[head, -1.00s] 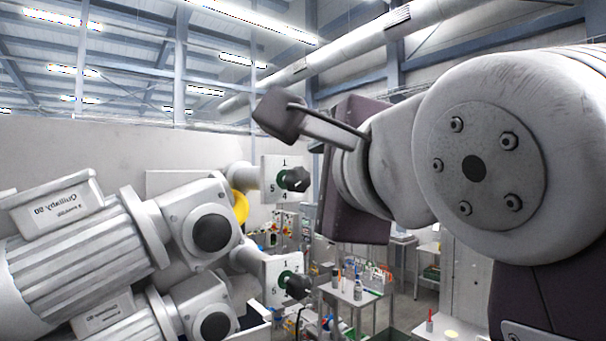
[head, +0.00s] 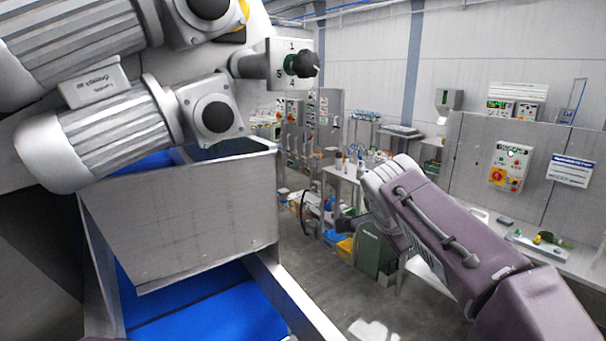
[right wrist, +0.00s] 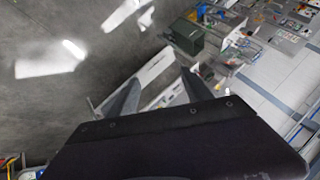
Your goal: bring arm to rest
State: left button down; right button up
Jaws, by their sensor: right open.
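My right arm (head: 450,235) comes in from the lower right of the head view, with its purple link and pale grey joint raised over the floor. In the right wrist view my right gripper (right wrist: 160,92) is open, with its two dark fingers apart and nothing between them. Grey floor and pale benches lie well beyond the fingers. In the head view the gripper's fingertips cannot be made out clearly. My left arm and left gripper are not in view.
At left stand a metal chute (head: 185,215) over a blue belt (head: 205,315) and grey motors (head: 100,140). A green cabinet (head: 375,248) stands beyond my right arm. A control panel (head: 508,168) is on the right wall. Open floor (head: 325,285) lies between.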

jog(key=s+d+f+n+g+b, duration=0.1)
jog(key=s+f+g, duration=0.15)
jog(key=f, duration=0.55)
jog(key=s+d+f+n+g+y+b, duration=0.1)
jog(key=s+f+n, duration=0.15)
jog(key=f, duration=0.55)
jog(key=s+d+f+n+g+b, duration=0.15)
jog(key=s+f, duration=0.25)
jog(key=f, duration=0.4)
jog(key=s+a+f+n+g+y, duration=0.1)
jog(key=s+a+f+n+y, duration=0.1)
jog(key=s+f+n, duration=0.6)
jog(key=s+a+f, duration=0.1)
jog(key=s+f, duration=0.3)
jog(key=f, duration=0.1)
jog(key=shift+a+f+n+g+y, duration=0.15)
jog(key=shift+a+n+g+y, duration=0.15)
jog(key=shift+n+g+y, duration=0.1)
